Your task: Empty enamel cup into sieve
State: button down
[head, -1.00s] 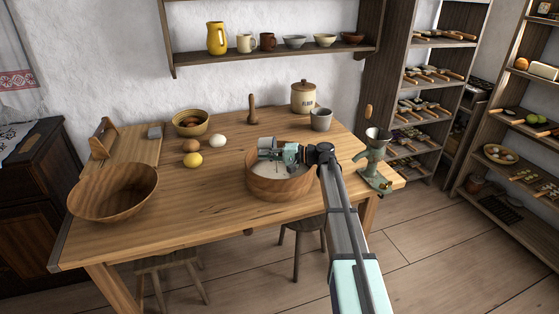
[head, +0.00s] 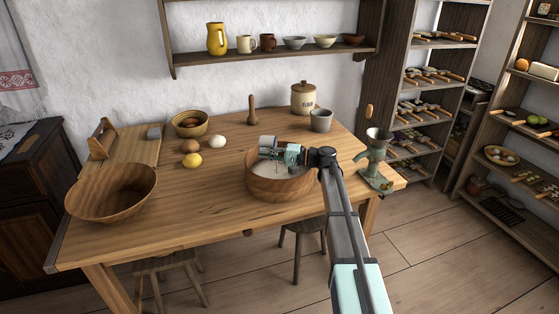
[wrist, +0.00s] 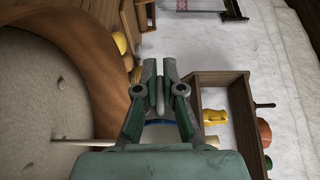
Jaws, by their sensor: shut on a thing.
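The sieve (head: 279,188) is a round wooden hoop with a pale grey surface inside, standing on the table. In the wrist view the hoop (wrist: 100,50) fills the left side, its pale inside showing specks. My gripper (head: 292,154) is over the sieve, reaching in from the right. It is shut on the enamel cup (head: 267,144), a small grey-white cup at its left end, above the sieve's back-left part. In the wrist view my gripper (wrist: 160,82) hides most of the cup; a blue edge shows between the fingers. The cup's contents cannot be seen.
A grey cup (head: 321,120) and a flour crock (head: 303,97) stand behind the sieve. A green grinder (head: 375,160) is at the table's right end. A lemon (head: 192,161), an egg (head: 217,141) and a large wooden bowl (head: 111,194) are left. Front-middle table is clear.

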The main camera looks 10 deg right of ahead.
aim_at(268, 145)
jog(key=shift+d+r+t+y+b, duration=0.2)
jog(key=shift+r+t+y+b, duration=0.1)
jog(key=shift+r+y+b, duration=0.4)
jog(key=shift+s+d+r+y+b, duration=0.1)
jog(key=shift+r+y+b, duration=0.25)
jog(key=shift+r, duration=0.4)
jog(key=shift+r, duration=0.3)
jog(key=shift+s+d+r+t+y+b, duration=0.15)
jog(key=shift+r+y+b, duration=0.2)
jog(key=shift+r, duration=0.3)
jog(key=shift+w+d+r+t+y+b, duration=0.15)
jog(key=shift+r+y+b, duration=0.1)
jog(key=shift+r+y, duration=0.25)
